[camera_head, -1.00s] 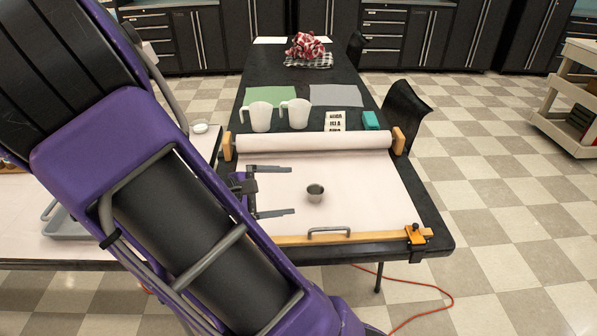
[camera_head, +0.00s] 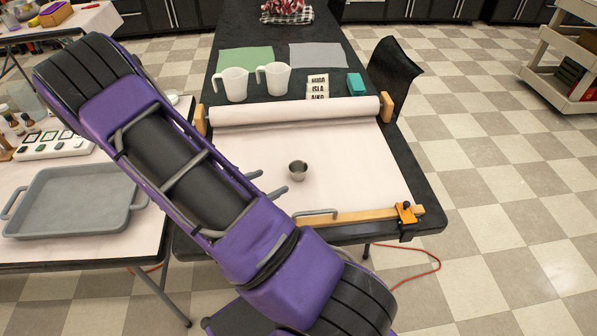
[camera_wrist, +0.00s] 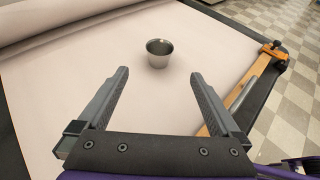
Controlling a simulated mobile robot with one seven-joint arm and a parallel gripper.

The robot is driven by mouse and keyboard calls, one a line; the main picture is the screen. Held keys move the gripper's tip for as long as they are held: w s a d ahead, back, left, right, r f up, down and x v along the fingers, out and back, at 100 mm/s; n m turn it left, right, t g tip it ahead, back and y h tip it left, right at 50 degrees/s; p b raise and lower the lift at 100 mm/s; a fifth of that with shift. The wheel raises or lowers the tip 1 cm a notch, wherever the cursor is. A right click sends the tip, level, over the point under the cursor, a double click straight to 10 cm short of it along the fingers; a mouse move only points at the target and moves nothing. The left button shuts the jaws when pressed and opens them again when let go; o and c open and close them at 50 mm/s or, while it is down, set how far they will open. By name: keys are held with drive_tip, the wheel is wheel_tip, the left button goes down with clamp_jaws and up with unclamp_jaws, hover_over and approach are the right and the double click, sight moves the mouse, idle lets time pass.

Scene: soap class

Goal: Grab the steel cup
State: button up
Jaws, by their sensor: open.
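The small steel cup (camera_head: 298,171) stands upright on the white paper (camera_head: 350,160) that covers the near part of the black table. In the wrist view the cup (camera_wrist: 158,54) is just beyond my fingertips, roughly centred between them, and not touched. My gripper (camera_wrist: 160,75) is open and empty, its two grey fingers spread over the paper. In the head view my purple arm hides most of the gripper, and only the finger ends (camera_head: 268,182) show, to the left of the cup.
A paper roll (camera_head: 295,110) lies behind the cup. A wooden bar with a metal handle (camera_head: 320,212) and an orange clamp (camera_head: 406,212) edge the near side. Two white pitchers (camera_head: 234,84) stand farther back. A grey tray (camera_head: 75,200) sits on the left table.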

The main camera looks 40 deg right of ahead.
approach(303, 166)
drive_tip(key=x, duration=0.5)
drive_tip(key=shift+d+r, duration=0.1)
drive_tip(key=shift+d, duration=0.05)
drive_tip(key=c, duration=1.3)
